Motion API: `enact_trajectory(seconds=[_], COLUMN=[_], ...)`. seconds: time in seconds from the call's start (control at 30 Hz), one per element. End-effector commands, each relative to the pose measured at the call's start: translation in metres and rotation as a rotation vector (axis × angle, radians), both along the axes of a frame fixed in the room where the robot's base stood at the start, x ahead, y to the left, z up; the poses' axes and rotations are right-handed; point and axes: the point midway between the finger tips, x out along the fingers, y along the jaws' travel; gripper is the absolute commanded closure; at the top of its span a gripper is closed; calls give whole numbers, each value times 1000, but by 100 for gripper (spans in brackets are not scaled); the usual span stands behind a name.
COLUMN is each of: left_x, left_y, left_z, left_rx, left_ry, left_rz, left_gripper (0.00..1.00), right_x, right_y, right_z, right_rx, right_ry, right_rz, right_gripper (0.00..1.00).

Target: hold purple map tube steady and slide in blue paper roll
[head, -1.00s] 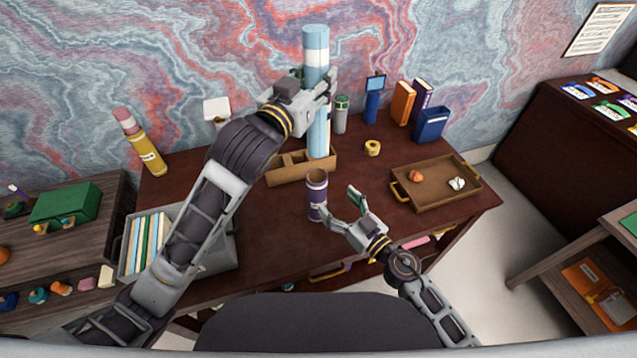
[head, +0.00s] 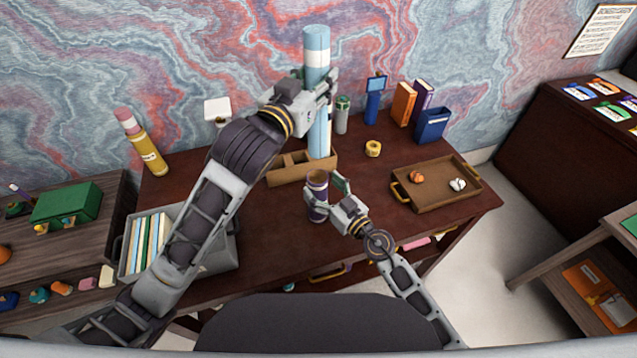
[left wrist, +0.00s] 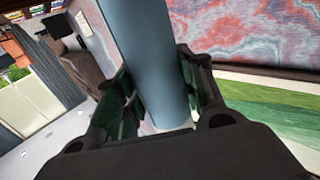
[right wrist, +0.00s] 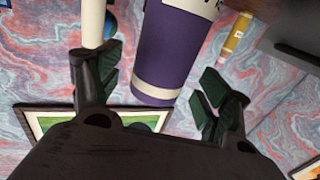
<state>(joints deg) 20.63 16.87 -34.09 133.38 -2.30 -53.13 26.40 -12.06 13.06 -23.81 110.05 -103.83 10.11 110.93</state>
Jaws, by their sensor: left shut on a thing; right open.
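The purple map tube (head: 317,205) stands upright on the desk, its open brown top facing up; in the right wrist view the purple tube (right wrist: 165,55) with a pale band lies between the spread fingers. My right gripper (head: 325,190) is open around the tube from the right. The blue paper roll (head: 316,55) is upright, with a pale band near its top. My left gripper (head: 319,90) is shut on it; the blue roll (left wrist: 150,60) also fills the middle of the left wrist view. Its lower end is near the brown divided organizer; whether it touches cannot be told.
The brown organizer (head: 290,178) sits behind the purple tube. A brown tray (head: 435,198) with two crumpled balls is at right. A tape roll (head: 373,148), a green-lidded canister (head: 342,120) and books stand behind. A grey file box (head: 220,255) is at left. The desk's front middle is clear.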

Motion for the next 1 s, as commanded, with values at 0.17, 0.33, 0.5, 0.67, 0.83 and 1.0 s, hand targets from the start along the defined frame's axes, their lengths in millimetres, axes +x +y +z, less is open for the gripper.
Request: enact_trajectory(seconds=[0.17,0.33,0.5,0.67,0.83,1.0], left_x=[0,0,0,0,0,0], left_y=[0,0,0,0,0,0], left_z=[1,1,1,1,1,1], left_rx=[0,0,0,0,0,0], left_ry=[-1,-1,-1,-1,-1,-1], left_rz=[0,0,0,0,0,0], left_gripper=[89,89,89,89,89,89], right_x=[12,17,18,18,18,18], right_y=[9,13,14,14,14,14], right_z=[0,0,0,0,0,0], right_rx=[-1,0,-1,-1,-1,-1], right_ry=[-1,0,0,0,0,1], right_rz=[0,1,1,1,1,1], right_gripper=[22,22,22,22,40,62])
